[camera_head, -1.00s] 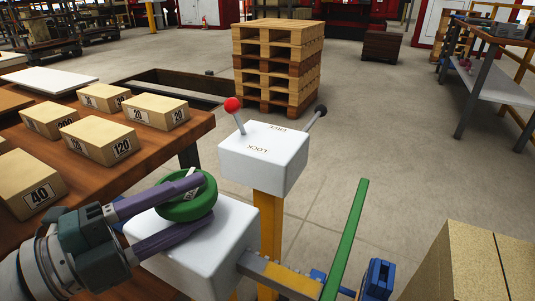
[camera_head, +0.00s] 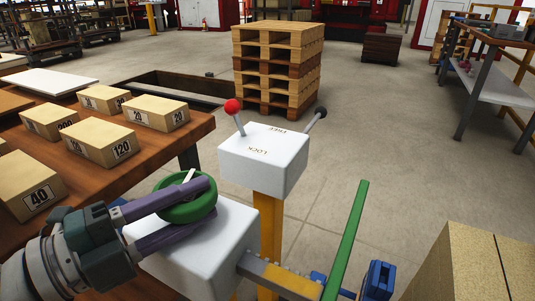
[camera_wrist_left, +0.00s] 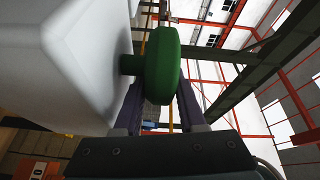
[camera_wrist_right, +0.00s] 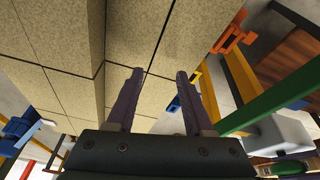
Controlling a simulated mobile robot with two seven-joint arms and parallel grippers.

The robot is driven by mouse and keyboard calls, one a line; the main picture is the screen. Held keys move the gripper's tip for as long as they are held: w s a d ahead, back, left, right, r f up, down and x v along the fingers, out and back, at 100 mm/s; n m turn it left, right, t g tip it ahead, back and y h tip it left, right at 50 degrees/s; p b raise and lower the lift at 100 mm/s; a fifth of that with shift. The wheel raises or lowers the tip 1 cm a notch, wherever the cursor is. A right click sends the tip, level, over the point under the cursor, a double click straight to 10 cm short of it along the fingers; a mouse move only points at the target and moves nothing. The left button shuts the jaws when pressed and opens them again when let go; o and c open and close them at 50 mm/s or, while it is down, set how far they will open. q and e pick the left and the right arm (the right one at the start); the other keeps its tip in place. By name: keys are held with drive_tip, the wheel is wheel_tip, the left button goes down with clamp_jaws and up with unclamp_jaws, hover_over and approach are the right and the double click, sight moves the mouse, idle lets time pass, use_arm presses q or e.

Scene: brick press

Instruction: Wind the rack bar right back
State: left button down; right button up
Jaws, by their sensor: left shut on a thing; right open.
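A round green handwheel (camera_head: 182,212) with a white mark on top sits on a white housing (camera_head: 215,255) in the head view. My left gripper (camera_head: 207,203) is shut on the wheel, one finger on each side of its rim. The left wrist view shows the green wheel (camera_wrist_left: 163,65) on its short stem between the fingers. A grey and yellow bar (camera_head: 285,277), seemingly the rack bar, comes out of the housing towards the lower right; its far end is unclear. My right gripper (camera_wrist_right: 155,90) is open and empty in front of large tan blocks (camera_wrist_right: 130,40); the head view does not show it.
A white lever box (camera_head: 262,160) with a red-knobbed lever and a black-knobbed lever stands behind the housing. A long green bar (camera_head: 346,240) slants up beside blue parts (camera_head: 378,278). Numbered bricks (camera_head: 100,144) lie on the wooden table at left. Open floor lies beyond.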

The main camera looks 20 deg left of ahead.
drive_tip(key=shift+r, duration=0.1)
use_arm(q)
drive_tip(key=shift+r+n+t+y+p, duration=0.15)
drive_tip(key=shift+n+t+y+p, duration=0.35)
drive_tip(key=shift+y+p, duration=0.45)
use_arm(e)
drive_tip(key=shift+r, duration=0.9)
use_arm(q)
drive_tip(key=n+y+p, duration=0.2)
drive_tip(key=y, duration=0.1)
drive_tip(key=shift+w+d+t+p, duration=0.2)
drive_tip(key=shift+t+p, duration=0.15)
drive_tip(key=shift+t, duration=0.05)
drive_tip(key=n+y, duration=0.1)
drive_tip(key=n+y+p, duration=0.1)
drive_tip(key=y, duration=0.1)
drive_tip(key=shift+w+n, duration=0.2)
drive_tip(key=shift+n, duration=0.1)
drive_tip(key=shift+w+f+n+y+p, duration=0.1)
drive_tip(key=shift+f+n+y+p, duration=0.1)
drive_tip(key=shift+n+y, duration=0.55)
drive_tip(key=shift+w+f+n+y+p, duration=0.15)
drive_tip(key=shift+n+y, duration=0.1)
drive_tip(key=shift+y, duration=0.85)
use_arm(e)
drive_tip(key=shift+r, duration=2.15)
use_arm(q)
drive_tip(key=shift+r+y, duration=0.1)
drive_tip(key=shift+y, duration=0.2)
